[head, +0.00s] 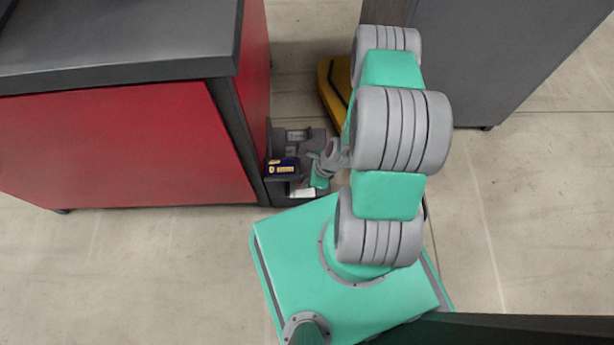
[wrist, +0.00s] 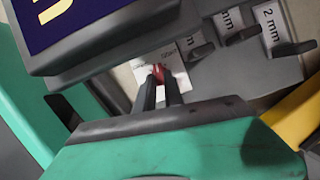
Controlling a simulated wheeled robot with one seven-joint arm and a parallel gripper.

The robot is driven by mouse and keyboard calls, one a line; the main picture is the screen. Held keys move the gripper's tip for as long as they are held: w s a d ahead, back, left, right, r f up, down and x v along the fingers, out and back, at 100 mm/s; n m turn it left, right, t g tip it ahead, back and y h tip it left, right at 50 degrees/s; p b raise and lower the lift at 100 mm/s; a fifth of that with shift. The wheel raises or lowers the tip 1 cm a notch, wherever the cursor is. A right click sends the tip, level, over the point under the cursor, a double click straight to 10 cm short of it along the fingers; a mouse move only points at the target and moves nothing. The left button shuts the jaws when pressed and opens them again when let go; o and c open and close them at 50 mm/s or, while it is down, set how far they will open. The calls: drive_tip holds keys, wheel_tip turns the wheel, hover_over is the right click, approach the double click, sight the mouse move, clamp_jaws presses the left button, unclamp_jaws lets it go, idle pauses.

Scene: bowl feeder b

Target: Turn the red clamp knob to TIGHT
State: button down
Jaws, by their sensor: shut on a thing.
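The red clamp knob (wrist: 158,73) shows as a small red piece between my fingertips in the wrist view. My gripper (wrist: 160,82) is shut on it, with the two dark fingers on either side. A white label lies behind the knob, and its print is too small and too covered to read. The direction in which the knob points cannot be told. In the head view my gripper (head: 318,170) is low beside a dark device (head: 272,185); the knob is hidden there.
A dark blue box with yellow print (head: 282,167) sits on the device, close above my fingers in the wrist view. Labels reading "2 mm" (wrist: 270,25) mark grey levers on the right. A red cabinet (head: 120,150) stands left, a yellow object (head: 335,90) behind.

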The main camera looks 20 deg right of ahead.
drive_tip(key=m, duration=0.1)
drive_tip(key=m+t+p, duration=0.1)
drive_tip(key=m, duration=0.1)
drive_tip(key=shift+s+a+r+m+h, duration=0.1)
drive_tip(key=shift+s+a+m+h, duration=0.1)
drive_tip(key=shift+s+m+h, duration=0.15)
drive_tip(key=shift+s+a+m+t+h+p, duration=0.1)
drive_tip(key=shift+m+t+h+p, duration=0.2)
drive_tip(key=shift+m, duration=0.6)
drive_tip(key=shift+a+m+t+h+p, duration=0.15)
drive_tip(key=shift+m+h+p, duration=0.25)
drive_tip(key=shift+m, duration=0.45)
drive_tip(key=shift+d, duration=0.1)
drive_tip(key=c, duration=1.4)
unclamp_jaws()
drive_tip(key=shift+c, duration=0.2)
